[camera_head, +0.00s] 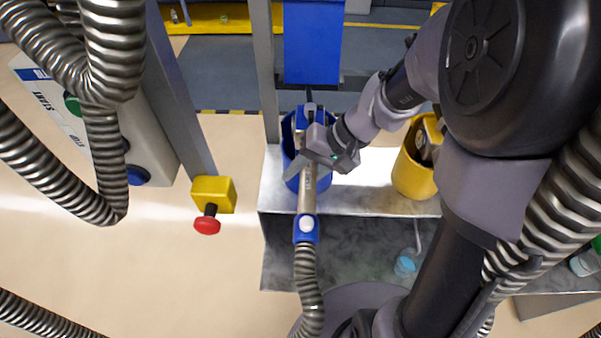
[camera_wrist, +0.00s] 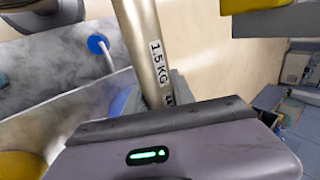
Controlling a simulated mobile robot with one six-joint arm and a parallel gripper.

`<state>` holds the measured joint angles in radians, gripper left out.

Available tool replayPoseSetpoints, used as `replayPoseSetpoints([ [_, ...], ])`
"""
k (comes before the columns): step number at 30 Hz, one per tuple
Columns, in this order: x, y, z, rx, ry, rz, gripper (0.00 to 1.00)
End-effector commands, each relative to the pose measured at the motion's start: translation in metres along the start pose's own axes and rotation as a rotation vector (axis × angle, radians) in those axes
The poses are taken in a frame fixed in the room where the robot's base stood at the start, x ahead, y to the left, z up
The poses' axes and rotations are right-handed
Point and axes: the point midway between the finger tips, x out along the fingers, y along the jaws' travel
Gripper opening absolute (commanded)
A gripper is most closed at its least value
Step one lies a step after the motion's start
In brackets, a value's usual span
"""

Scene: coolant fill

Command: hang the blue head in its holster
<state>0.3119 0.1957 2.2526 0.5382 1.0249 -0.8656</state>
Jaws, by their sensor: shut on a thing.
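The blue head is a metal tube with a "1.5 KG" label, which shows in the wrist view (camera_wrist: 148,45), and a blue collar (camera_head: 306,236) where a ribbed hose joins it. My gripper (camera_head: 318,152) is shut on the metal tube. The blue holster (camera_head: 289,135) is a round blue cup on the steel shelf. In the head view the tube and gripper overlap the cup and hide much of its inside. I cannot tell whether the head's front end is inside the cup or above it.
A yellow holster (camera_head: 411,178) with something in it stands right of the blue one on the steel shelf (camera_head: 360,197). A grey post (camera_head: 264,70) rises at the shelf's left. A red button (camera_head: 207,226) on a yellow box is further left. Ribbed hoses hang at left.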

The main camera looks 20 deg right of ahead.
Motion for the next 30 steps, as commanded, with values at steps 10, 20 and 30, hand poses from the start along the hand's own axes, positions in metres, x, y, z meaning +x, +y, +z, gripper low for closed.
replayPoseSetpoints([
  [10, 0.006, 0.004, 0.000, 0.000, 0.000, 0.000, 0.00],
  [20, 0.011, 0.008, 0.000, 0.000, 0.000, 0.000, 0.00],
  [30, 0.017, 0.011, 0.000, 0.000, 0.000, 0.000, 0.00],
])
